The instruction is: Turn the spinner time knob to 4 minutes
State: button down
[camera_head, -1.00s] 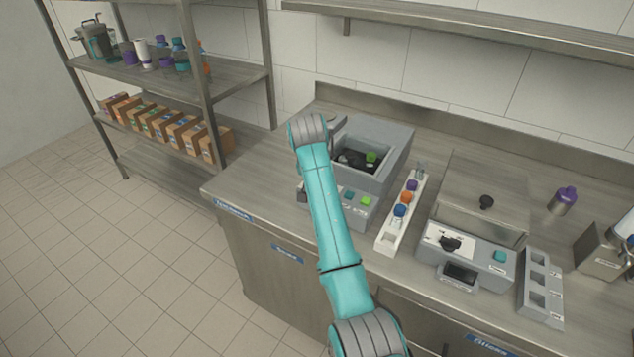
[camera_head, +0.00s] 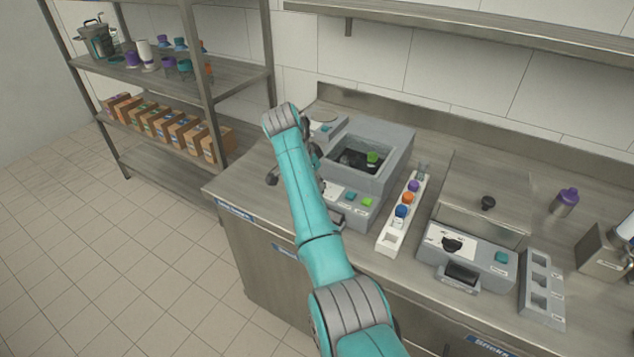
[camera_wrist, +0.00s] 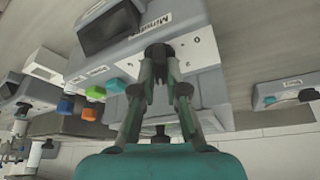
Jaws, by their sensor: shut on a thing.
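The spinner is a grey box (camera_head: 398,140) on the counter in the head view, with an open top chamber holding dark parts and a green cap (camera_head: 372,157). Its front panel has a teal button (camera_head: 350,196) and a green button (camera_head: 367,202). In the wrist view, the white panel (camera_wrist: 205,48) appears upside down with a "Minutes" label (camera_wrist: 168,22). The black time knob (camera_wrist: 158,50) sits between my gripper's fingertips (camera_wrist: 158,62), which are shut on it. The fingers partly hide the knob, so its setting cannot be read. In the head view my arm hides the knob.
A white rack (camera_head: 391,236) with coloured caps stands right of the spinner. Farther right are another grey machine with a black knob (camera_head: 452,244) and a slotted grey holder (camera_head: 540,290). A metal shelf (camera_head: 215,75) with bottles and boxes stands left.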

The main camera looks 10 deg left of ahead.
jog(key=shift+m, duration=0.3)
dwell(0.4)
jog(key=c, duration=1.2)
grip_release()
jog(key=v, duration=1.2)
jog(key=shift+w, duration=0.2)
